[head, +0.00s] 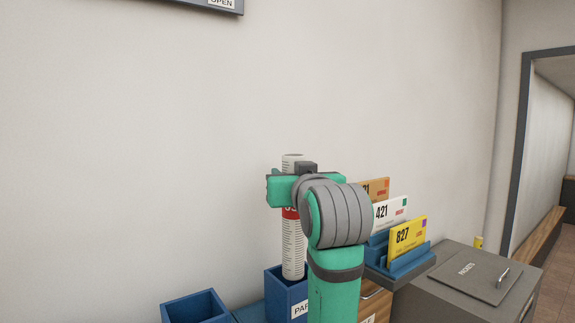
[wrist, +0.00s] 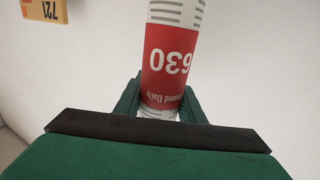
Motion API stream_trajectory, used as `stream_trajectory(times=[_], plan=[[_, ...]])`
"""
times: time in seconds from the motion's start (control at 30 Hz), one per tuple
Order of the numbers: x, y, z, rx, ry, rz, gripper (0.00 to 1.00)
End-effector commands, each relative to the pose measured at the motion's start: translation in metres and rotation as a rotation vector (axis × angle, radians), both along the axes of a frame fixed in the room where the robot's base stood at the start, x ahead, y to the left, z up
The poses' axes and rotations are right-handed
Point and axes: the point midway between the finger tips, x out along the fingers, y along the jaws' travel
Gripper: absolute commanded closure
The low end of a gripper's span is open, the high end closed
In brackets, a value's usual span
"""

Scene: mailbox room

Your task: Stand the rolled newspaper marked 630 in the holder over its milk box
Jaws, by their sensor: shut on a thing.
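The rolled newspaper (head: 293,250) is white with printed lines and a red band. No milk box or holder over one can be made out.
A second open blue box (head: 194,306) stands to the left. At right, a blue rack (head: 405,262) holds cards including 421 (head: 390,212) and 827 (head: 408,237). A grey cabinet (head: 465,275) stands beyond. A grey panel marked OPEN (head: 222,4) is high on the wall.

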Motion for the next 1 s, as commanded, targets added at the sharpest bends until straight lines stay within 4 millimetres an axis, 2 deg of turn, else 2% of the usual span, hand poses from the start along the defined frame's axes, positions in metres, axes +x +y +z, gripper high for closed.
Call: stream_trajectory(times=[0.7,1.0], plan=[[0.000,0.001,-0.061,0.000,0.000,0.001,1.00],[0.000,0.003,-0.077,0.000,-0.001,0.004,1.00]])
